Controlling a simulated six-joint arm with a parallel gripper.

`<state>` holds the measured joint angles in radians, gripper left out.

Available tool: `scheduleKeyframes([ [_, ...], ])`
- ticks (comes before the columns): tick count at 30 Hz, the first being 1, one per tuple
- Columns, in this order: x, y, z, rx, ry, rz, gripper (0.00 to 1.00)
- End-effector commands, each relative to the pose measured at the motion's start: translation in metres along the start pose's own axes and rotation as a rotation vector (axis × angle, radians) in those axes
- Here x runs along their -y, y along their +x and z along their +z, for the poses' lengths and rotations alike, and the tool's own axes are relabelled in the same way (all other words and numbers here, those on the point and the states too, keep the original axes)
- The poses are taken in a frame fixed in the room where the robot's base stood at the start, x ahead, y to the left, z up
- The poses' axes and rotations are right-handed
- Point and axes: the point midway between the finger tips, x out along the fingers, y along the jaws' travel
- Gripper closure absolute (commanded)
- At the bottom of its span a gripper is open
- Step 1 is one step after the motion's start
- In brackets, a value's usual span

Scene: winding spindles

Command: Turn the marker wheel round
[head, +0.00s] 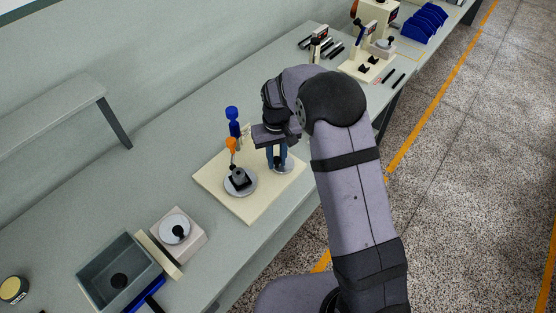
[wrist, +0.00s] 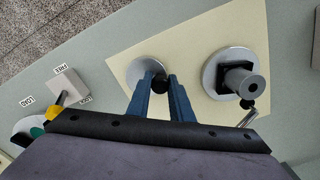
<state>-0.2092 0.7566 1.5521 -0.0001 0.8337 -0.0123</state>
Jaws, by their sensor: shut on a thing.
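A pale grey disc (wrist: 147,64) on the cream board (wrist: 190,38) has a small black knob (wrist: 160,84) on it; I take this disc for the marker wheel. My gripper (wrist: 161,80) points down over it, its blue fingers shut on the knob. In the head view my gripper (head: 279,164) is at the right part of the board, and the disc (head: 287,169) shows only partly behind the fingers. A second grey disc (wrist: 211,77) beside it carries a black block and a grey cylinder (wrist: 243,84). No mark on the first disc can be made out.
A blue post (head: 233,122) and an orange-topped part (head: 231,146) stand close left of my gripper. A white box with a dial (head: 174,229) and a grey bin (head: 108,285) are nearer on the bench. A grey block (wrist: 68,86) with labels shows in the wrist view.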

Motion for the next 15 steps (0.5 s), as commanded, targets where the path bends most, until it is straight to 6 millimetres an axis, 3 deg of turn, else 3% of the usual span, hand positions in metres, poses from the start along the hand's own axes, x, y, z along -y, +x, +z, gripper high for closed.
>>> scheduleKeyframes([
  [15, 0.0, -0.001, -0.013, -0.005, 0.491, -0.001, 1.0],
])
